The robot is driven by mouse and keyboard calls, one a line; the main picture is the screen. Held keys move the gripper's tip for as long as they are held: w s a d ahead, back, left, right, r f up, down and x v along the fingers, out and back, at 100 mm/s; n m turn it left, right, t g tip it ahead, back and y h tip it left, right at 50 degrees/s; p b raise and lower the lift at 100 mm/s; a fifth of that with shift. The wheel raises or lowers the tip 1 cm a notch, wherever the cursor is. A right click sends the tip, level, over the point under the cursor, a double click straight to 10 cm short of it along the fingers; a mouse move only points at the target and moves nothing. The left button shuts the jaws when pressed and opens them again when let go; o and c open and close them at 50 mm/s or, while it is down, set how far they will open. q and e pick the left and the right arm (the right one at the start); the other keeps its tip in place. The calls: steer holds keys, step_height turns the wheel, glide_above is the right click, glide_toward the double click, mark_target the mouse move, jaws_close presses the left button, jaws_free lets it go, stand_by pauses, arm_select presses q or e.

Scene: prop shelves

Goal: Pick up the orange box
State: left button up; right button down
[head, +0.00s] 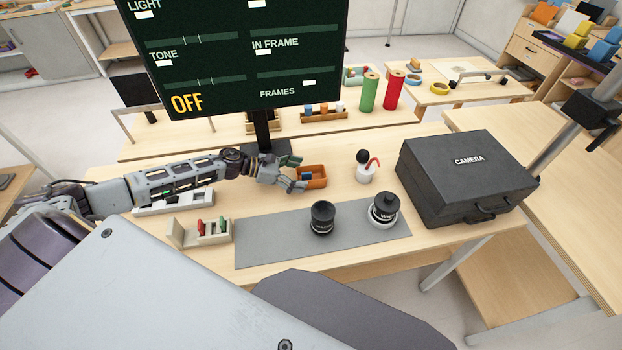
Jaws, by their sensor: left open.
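The orange box (315,179) is a small open-topped bin on the wooden table, behind the grey mat and in front of the monitor stand. My left arm reaches in from the left, and my left gripper (297,174) is at the box's left side. Its fingers are spread open, close to the box's left end and partly covering it. I cannot tell whether they touch it. The gripper holds nothing. My right gripper is not in view.
A grey mat (270,238) holds a black lens (322,217) and a second lens (384,208). A monitor (235,50) rises behind. A small beige holder (203,236) sits front left.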

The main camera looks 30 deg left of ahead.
mark_target(324, 177)
arm_select(q)
steer(key=shift+w+d, duration=0.4)
steer(key=shift+d, duration=0.05)
steer(key=shift+w+d+f+p, duration=0.15)
steer(key=shift+w+d+p, duration=0.2)
steer(key=shift+d, duration=0.1)
steer(key=shift+w+d+f, duration=0.3)
steer(key=shift+d, duration=0.15)
steer(key=shift+w+d+f, duration=0.1)
steer(key=shift+w+d, duration=0.05)
steer(key=shift+d+f, duration=0.1)
steer(key=shift+d, duration=0.05)
steer(key=c, duration=0.7)
steer(key=shift+c, duration=1.4)
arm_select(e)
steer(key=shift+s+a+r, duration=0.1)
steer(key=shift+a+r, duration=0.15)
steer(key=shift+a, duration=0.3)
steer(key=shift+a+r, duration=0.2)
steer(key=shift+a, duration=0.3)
